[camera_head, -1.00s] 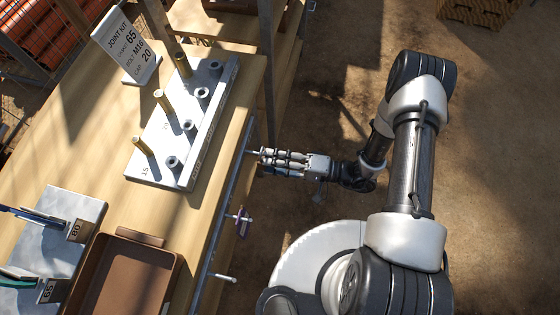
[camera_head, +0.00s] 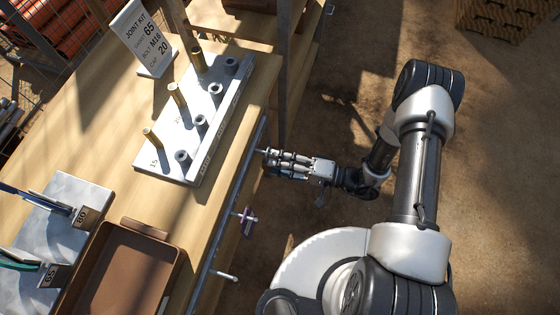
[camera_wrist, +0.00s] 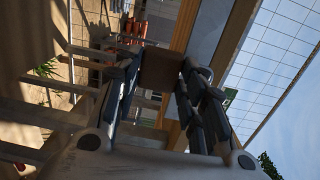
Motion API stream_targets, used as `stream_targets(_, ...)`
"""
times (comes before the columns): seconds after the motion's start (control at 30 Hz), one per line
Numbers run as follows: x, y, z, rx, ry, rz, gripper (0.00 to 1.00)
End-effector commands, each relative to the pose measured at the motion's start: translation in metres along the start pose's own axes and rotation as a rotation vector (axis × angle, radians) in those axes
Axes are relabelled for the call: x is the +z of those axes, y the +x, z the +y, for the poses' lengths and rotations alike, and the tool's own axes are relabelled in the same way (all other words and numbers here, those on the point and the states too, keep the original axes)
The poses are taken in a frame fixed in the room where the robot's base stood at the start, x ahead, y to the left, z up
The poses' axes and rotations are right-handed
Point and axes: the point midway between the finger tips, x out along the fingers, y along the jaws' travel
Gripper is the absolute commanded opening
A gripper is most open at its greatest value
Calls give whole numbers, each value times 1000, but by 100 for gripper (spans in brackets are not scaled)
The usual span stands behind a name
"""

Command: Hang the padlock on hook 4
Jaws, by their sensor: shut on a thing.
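My gripper (camera_head: 278,160) is at the bench's front rail (camera_head: 212,240), on its outer side. In the wrist view the fingers of my gripper (camera_wrist: 160,76) are shut on a brown block, which looks like the padlock body (camera_wrist: 160,68). A thin curved metal piece at its right looks like the shackle. In the head view I cannot make out the padlock at the fingers. A purple item (camera_head: 246,224) hangs at a peg lower along the rail. Another pale peg (camera_head: 224,275) sticks out bare below it. Hook numbers are not readable, and I cannot tell whether the shackle touches a hook.
On the wooden bench (camera_head: 110,185) stand a grey block with brass pins and nuts (camera_head: 165,160), a "JOINT KIT" sign (camera_head: 143,38), a brown tray (camera_head: 118,275) and grey plates (camera_head: 70,215) with tools. A bench post (camera_head: 283,90) rises near my gripper. Open ground lies right.

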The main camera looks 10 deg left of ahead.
Motion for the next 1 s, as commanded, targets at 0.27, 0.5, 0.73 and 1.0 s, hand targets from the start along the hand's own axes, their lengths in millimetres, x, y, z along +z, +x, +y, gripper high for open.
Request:
stream_targets(0.27, 0, 0, 0, -1, 0, 0, 42)
stream_targets(0.5, 0, 0, 0, 0, 0, 0, 58)
stream_targets(0.73, 0, 0, 0, 0, 0, 0, 61)
stream_targets(1.0, 0, 0, 0, -1, 0, -1, 75)
